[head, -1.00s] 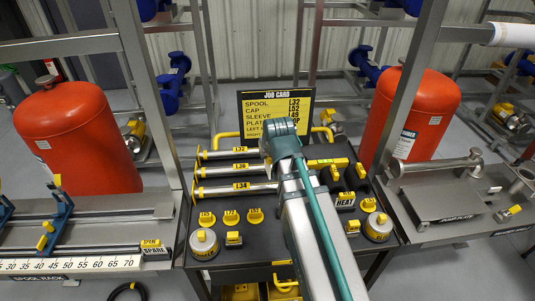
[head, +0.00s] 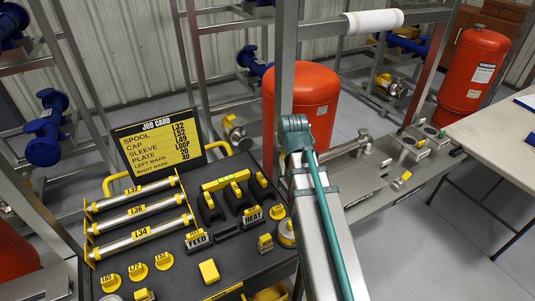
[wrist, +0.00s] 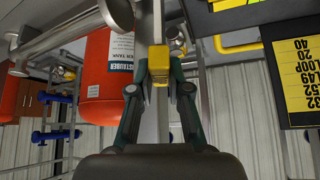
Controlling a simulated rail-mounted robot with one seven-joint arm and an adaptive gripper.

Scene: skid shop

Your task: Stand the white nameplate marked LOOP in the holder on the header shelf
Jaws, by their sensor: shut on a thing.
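In the wrist view my gripper (wrist: 159,72) is shut on a yellow block (wrist: 160,96). It looks like the yellow grips on the FEED (head: 197,240) and HEAT (head: 253,214) nameplates, so I take it for the LOOP nameplate's grip; no white face or lettering shows. The slot between FEED and HEAT on the black cart (head: 232,262) looks empty. In the head view the gripper is hidden behind my arm. A grey steel shelf (head: 352,203) with a pipe and fittings stands right of the cart and may be the header shelf; I cannot make out the holder.
The job card (head: 158,143) stands at the back of the cart and lists the plate as LOOP. An orange tank (head: 312,105) and a steel upright (head: 284,75) stand behind the arm. A white table (head: 500,145) is at the far right.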

